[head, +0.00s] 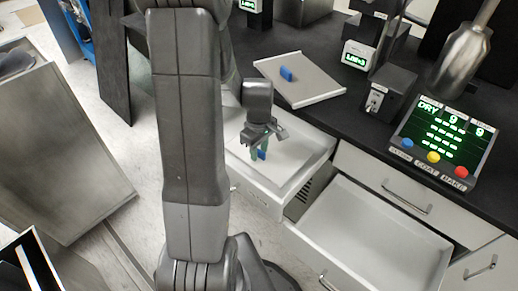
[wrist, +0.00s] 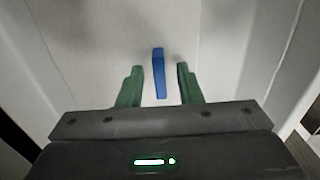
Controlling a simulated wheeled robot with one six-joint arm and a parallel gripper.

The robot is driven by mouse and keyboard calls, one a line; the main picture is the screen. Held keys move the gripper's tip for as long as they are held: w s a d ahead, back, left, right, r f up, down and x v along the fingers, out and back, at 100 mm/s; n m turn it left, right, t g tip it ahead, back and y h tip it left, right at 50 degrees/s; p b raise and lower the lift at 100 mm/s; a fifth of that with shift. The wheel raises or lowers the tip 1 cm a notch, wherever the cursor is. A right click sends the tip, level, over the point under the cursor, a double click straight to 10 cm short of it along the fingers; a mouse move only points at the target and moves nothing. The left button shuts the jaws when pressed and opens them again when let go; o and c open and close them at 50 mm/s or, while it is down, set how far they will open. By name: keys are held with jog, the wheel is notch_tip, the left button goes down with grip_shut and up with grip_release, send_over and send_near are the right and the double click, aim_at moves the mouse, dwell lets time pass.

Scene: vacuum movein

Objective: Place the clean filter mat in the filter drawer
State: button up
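A pale mat (head: 283,160) with a blue tab (head: 262,155) lies in the open upper drawer (head: 262,190), which has dark slots in its side. My gripper (head: 260,149) points down over this mat. In the wrist view, its green fingers (wrist: 160,72) are open, one on each side of the blue tab (wrist: 158,75), with a gap on both sides. I cannot tell from marks which mat is the clean one.
An empty open drawer (head: 372,238) is to the right of the slotted one. A panel (head: 440,135) reading DRY, with coloured buttons, and a small dark box (head: 390,92) stand on the counter. A large grey slab (head: 60,150) is at the left. Pale floor shows between.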

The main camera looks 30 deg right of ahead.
notch_tip(320, 180, up, 12)
jog(key=p, duration=0.2)
jog(key=shift+r, duration=0.15)
